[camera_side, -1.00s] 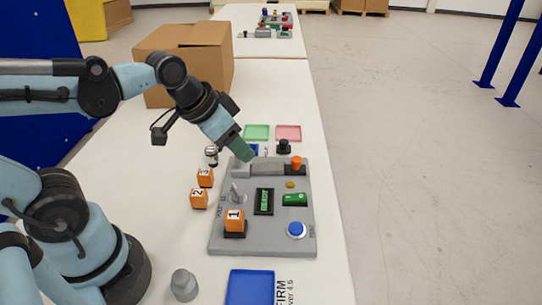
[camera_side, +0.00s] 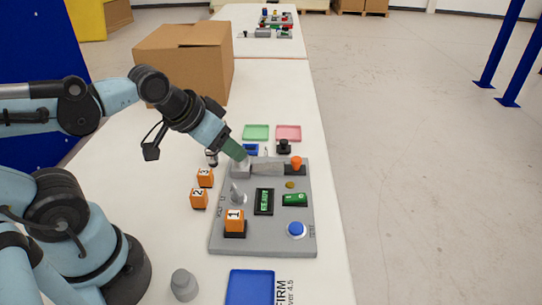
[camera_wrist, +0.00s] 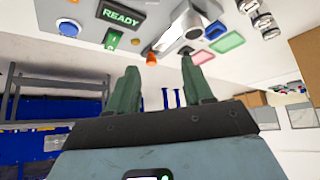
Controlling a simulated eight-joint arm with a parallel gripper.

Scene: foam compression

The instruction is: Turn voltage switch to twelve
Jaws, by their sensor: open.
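The grey control panel (camera_side: 262,240) lies on the white table. A small grey upright knob (camera_side: 237,195) stands on its left side beside printed lettering I cannot read; I take it as the voltage switch, and its setting is too small to tell. My gripper (camera_side: 240,154) is above the panel's far left corner, beyond that knob, near a grey block and bar (camera_side: 266,164). In the wrist view my gripper (camera_wrist: 160,75) has two green fingers spread apart with nothing between them. A silver bar (camera_wrist: 188,22) shows past the fingertips. The knob is not clear in the wrist view.
The panel carries a display (camera_wrist: 121,14) reading READY, a green switch (camera_side: 295,199), a blue button (camera_side: 296,229) and an orange knob (camera_side: 296,162). Orange numbered blocks (camera_side: 198,198) stand left of it. A cardboard box (camera_side: 190,65) stands behind.

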